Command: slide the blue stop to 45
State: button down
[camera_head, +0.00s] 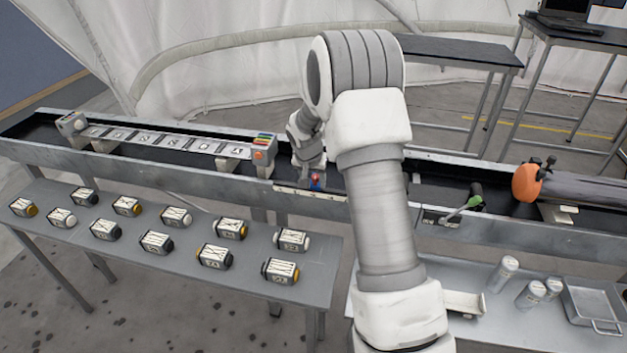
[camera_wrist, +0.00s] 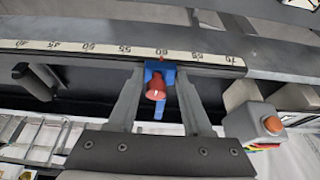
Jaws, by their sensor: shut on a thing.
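The blue stop (camera_wrist: 158,68) with a red knob sits on the edge of a pale scale strip (camera_wrist: 106,48) in the wrist view, at about the 60 mark. The 45 mark is further left on the strip. In the head view the stop (camera_head: 315,185) is small, just below my gripper (camera_head: 311,172) on the front rail of the long trough. My gripper (camera_wrist: 161,73) has one finger on each side of the stop and is shut on it. My arm hides part of the rail in the head view.
A grey block with an orange button (camera_wrist: 272,125) is at the right in the wrist view. Canisters (camera_head: 503,274) and a metal tray (camera_head: 597,305) stand at the lower right.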

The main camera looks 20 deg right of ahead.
dwell(0.3)
jog(key=s+d, duration=0.8)
jog(key=d, duration=0.4)
jog(key=shift+s+d, duration=0.15)
jog(key=shift+d, duration=0.1)
jog(key=shift+c, duration=1.6)
grip_release()
jog(key=shift+r, duration=0.1)
jog(key=v, duration=1.7)
jog(key=shift+p, duration=0.45)
jog(key=shift+r, duration=0.2)
